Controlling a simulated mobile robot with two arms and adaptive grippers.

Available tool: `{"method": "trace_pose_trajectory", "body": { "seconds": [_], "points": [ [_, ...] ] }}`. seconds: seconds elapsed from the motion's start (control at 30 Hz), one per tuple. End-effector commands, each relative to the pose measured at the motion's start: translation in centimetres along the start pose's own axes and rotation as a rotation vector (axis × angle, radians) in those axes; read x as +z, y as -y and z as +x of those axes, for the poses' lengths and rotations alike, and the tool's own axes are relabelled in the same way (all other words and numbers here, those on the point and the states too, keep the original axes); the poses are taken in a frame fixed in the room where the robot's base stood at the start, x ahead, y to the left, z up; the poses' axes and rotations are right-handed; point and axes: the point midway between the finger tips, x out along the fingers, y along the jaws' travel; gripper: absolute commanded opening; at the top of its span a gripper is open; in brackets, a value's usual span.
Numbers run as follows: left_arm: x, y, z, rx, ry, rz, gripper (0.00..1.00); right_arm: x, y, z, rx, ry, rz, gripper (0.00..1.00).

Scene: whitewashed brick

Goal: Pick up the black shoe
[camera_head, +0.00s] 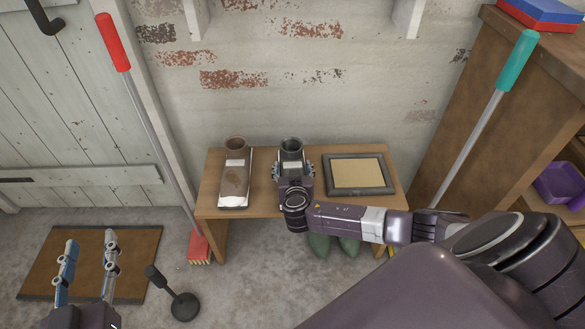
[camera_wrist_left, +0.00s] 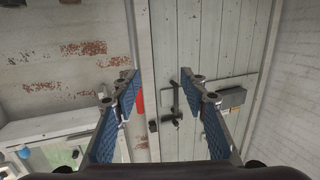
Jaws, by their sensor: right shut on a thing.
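The black shoe (camera_head: 291,148) stands on the wooden bench (camera_head: 262,203), against the brick wall. Its dark round opening shows at the back; its front part is hidden under my right gripper. My right gripper (camera_head: 292,170) is over the shoe, with a finger on each side, shut on it. I cannot tell whether the shoe is clear of the bench top. My left gripper (camera_head: 88,250) is open and empty at the lower left, away from the bench. Its spread blue-padded fingers also show in the left wrist view (camera_wrist_left: 158,85).
A brown shoe (camera_head: 235,178) stands left of the black shoe; a framed board (camera_head: 358,173) lies to the right. Green boots (camera_head: 320,244) are under the bench. A red-handled broom (camera_head: 150,120), a teal-handled pole (camera_head: 490,105) and a black stand (camera_head: 184,306) are nearby.

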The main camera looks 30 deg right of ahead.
Motion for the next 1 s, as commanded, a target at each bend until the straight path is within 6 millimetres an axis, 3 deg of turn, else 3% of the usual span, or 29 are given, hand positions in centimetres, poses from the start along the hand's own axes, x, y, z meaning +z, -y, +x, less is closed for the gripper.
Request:
{"method": "trace_pose_trajectory", "body": {
  "seconds": [0.2, 0.6, 0.87, 1.0],
  "points": [
    [0.0, 0.0, 0.0, 0.000, 0.000, 0.000, 0.40, 0.0, 0.0, 0.0, 0.000, 0.000, 0.000, 0.28],
    [0.2, 0.0, -0.1, -0.001, 0.018, -0.001, 0.40, -0.5, 0.0, -0.2, 0.000, -0.001, 0.001, 0.28],
    [4.6, 0.7, -1.2, -0.014, 0.221, 0.002, 0.40, -2.5, 0.0, -1.0, 0.000, -0.002, 0.002, 0.28],
    [8.5, 1.2, -3.2, -0.025, 0.411, 0.002, 0.40, -4.8, 0.0, -1.9, -0.001, -0.003, 0.003, 0.28]
  ]
}}
